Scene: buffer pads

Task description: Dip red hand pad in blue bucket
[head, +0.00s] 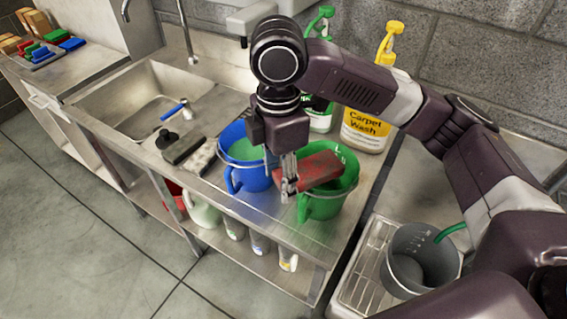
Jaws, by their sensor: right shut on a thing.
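My right gripper (287,178) is shut on the red hand pad (311,171). It holds the pad above the counter, in front of the green bucket (320,207) and to the right of the blue bucket. The pad hides part of the green bucket's opening in this view. The blue bucket (247,177) stands on the steel counter, with greenish liquid visible inside. Part of its right side is hidden behind my gripper. My left gripper does not show.
A Carpet Wash bottle (371,112) stands behind the green bucket. A grey bucket (420,260) stands on a rack at the right.

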